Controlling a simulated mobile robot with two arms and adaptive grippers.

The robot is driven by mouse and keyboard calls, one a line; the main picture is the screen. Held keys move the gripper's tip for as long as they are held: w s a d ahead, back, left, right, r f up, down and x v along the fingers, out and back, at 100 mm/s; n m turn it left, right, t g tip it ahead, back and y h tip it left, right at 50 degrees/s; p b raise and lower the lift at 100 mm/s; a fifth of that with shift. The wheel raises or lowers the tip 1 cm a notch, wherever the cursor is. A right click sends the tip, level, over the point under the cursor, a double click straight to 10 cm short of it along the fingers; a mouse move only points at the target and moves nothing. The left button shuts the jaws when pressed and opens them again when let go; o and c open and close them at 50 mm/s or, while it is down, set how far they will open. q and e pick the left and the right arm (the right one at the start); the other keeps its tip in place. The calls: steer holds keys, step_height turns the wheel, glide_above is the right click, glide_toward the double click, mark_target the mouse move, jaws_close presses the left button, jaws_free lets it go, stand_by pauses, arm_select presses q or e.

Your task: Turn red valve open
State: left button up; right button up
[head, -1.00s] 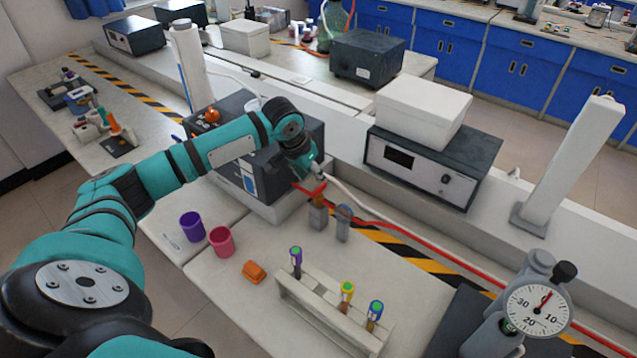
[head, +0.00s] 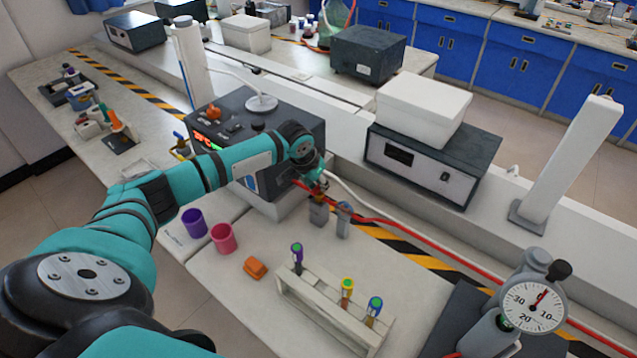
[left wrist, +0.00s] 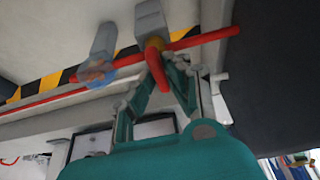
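The red valve (head: 318,212) is a grey block at the back edge of the white bench, with a red handle and red hose beside it. In the left wrist view the red handle (left wrist: 156,72) runs from a yellowish stem down between the fingers. My left gripper (head: 319,184) is over the top of the valve. The left wrist view shows its fingers (left wrist: 163,66) drawn close together around the handle. Their exact contact is partly hidden. My right gripper is not in view.
A second valve with a blue handle (head: 343,218) stands close right of the red one. A test tube rack (head: 322,312), an orange block (head: 255,268) and pink (head: 223,238) and purple (head: 195,224) cups are nearer. A dial gauge (head: 533,305) stands at right.

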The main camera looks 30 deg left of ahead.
arm_select(q)
jaws_close()
